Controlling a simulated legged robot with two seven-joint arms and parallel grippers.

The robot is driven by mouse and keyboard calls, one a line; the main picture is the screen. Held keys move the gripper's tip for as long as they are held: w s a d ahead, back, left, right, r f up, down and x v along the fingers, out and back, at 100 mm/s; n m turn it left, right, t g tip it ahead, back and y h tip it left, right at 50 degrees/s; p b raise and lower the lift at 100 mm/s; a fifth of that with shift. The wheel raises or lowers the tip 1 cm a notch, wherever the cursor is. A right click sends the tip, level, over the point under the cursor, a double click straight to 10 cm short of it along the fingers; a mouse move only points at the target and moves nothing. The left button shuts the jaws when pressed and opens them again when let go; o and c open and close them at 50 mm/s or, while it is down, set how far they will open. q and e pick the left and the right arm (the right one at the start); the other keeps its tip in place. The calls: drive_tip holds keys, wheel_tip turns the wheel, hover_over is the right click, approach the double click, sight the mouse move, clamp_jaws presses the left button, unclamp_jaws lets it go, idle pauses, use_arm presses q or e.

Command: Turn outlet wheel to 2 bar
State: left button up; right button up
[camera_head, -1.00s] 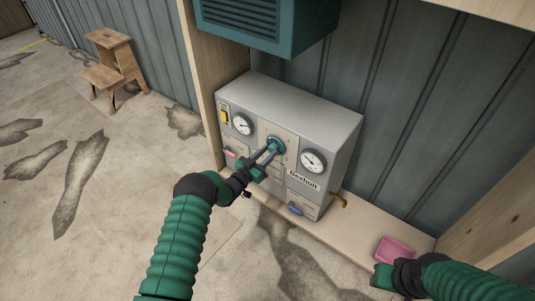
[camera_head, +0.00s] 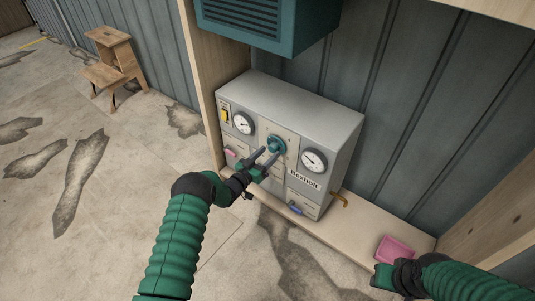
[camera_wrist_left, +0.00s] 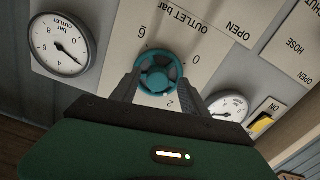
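The teal outlet wheel (camera_head: 275,145) is on the front of a grey Rexholt panel (camera_head: 300,100). In the left wrist view the wheel (camera_wrist_left: 158,72) is upside down, with the numbers 0, 2 and 6 around it. The outlet gauge (camera_wrist_left: 60,45) shows there too; I cannot read its value surely. It is the right gauge (camera_head: 313,161) in the head view.
A second gauge (camera_head: 243,124) and a yellow switch (camera_head: 225,116) are on the panel's left. A blue handle (camera_head: 296,209) and a brass pipe (camera_head: 340,200) are low down. A teal vented box (camera_head: 265,25) hangs above. A pink tray (camera_head: 395,249) lies on the shelf at right.

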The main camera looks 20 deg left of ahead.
use_arm(q)
drive_tip(key=shift+r, duration=0.3)
drive_tip(key=shift+s, duration=0.1)
drive_tip(key=p+v, duration=0.5)
drive_tip(key=v, duration=1.1)
drive_tip(key=shift+s+a+f+p, duration=0.15)
drive_tip(key=shift+s+f+p, duration=0.1)
drive_tip(key=shift+p, duration=0.15)
drive_tip(key=shift+w+r, duration=0.1)
